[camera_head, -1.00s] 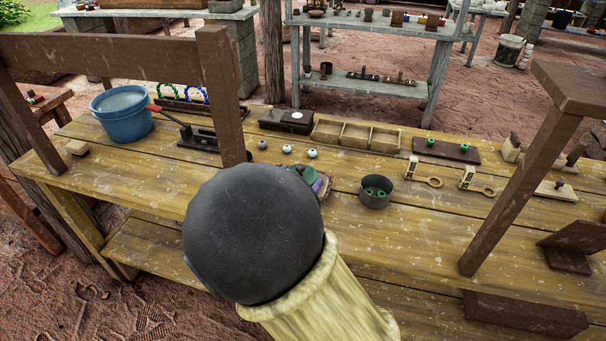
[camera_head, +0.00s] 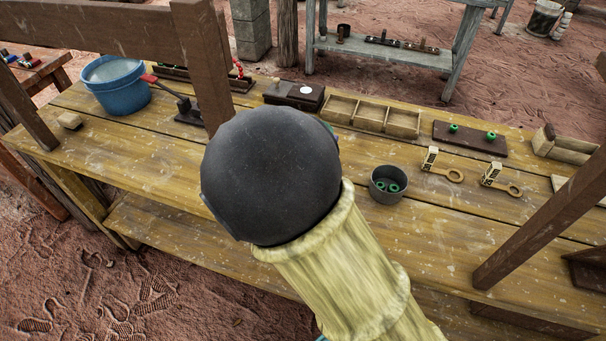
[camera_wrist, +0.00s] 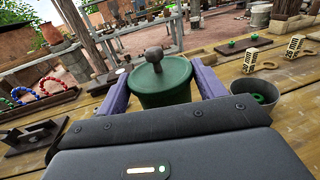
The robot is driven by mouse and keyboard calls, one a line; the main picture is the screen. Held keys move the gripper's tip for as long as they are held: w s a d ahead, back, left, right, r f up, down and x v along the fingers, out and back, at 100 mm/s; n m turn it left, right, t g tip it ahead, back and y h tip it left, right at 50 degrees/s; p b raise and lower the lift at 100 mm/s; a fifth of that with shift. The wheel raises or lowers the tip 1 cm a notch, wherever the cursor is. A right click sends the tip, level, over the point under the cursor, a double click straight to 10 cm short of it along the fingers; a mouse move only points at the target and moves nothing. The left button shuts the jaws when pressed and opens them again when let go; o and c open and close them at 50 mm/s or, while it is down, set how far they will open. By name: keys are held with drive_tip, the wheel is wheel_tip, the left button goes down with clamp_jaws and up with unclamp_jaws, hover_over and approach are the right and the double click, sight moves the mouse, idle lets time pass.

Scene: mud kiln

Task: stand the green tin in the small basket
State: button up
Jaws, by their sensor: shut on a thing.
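The green tin (camera_wrist: 165,90), with a dark knob on its lid, sits between the two purple fingers of my gripper (camera_wrist: 163,78) in the wrist view. The fingers are shut on its sides and the tin looks nearly upright. Its lower part is hidden by the gripper body. In the head view my dark round arm link covers the gripper and nearly all of the tin. I cannot make out the small basket in either view now.
The wooden table holds a blue bucket (camera_head: 117,88), a divided wooden tray (camera_head: 371,115), a grey pot with green rings (camera_head: 387,187) and a dark board with green pieces (camera_head: 470,139). Brown posts (camera_head: 206,70) rise at left and right. The table's front middle is clear.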

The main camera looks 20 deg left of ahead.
drive_tip(key=shift+f+b, duration=0.55)
drive_tip(key=shift+f, duration=2.6)
drive_tip(key=shift+f+b, duration=0.35)
drive_tip(key=shift+f, duration=1.5)
drive_tip(key=shift+f, duration=0.2)
drive_tip(key=o, duration=1)
drive_tip(key=shift+c, duration=0.2)
